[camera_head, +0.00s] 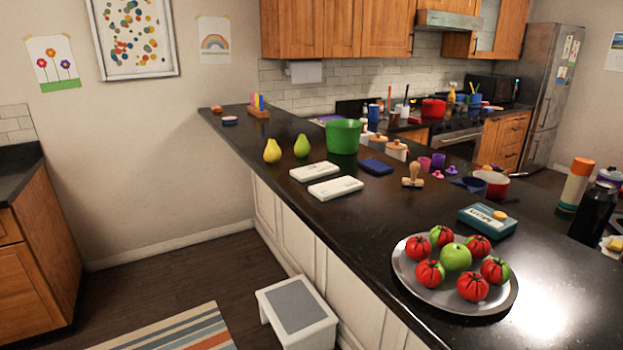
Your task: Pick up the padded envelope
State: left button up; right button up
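I cannot make out a thing that is clearly a padded envelope. Two flat white items lie on the black counter (260,150), a rear one (315,172) and a front one (335,188); each has small dark marks on top, and I cannot tell what they are. A small flat dark blue item (375,167) lies behind them to the right. Neither of my grippers is in view.
A plate (412,278) of tomatoes and a green apple stands at the counter's near end. A teal box (487,220), a wooden stamp (413,176), a green bowl (343,136) and two pears stand around. A white step stool (297,312) is on the floor.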

aim_at(317, 170)
jog(key=u, duration=0.65)
jog(key=i, duration=0.65)
jog(key=u, duration=0.6)
jog(key=i, duration=0.85)
jog(key=z, duration=0.45)
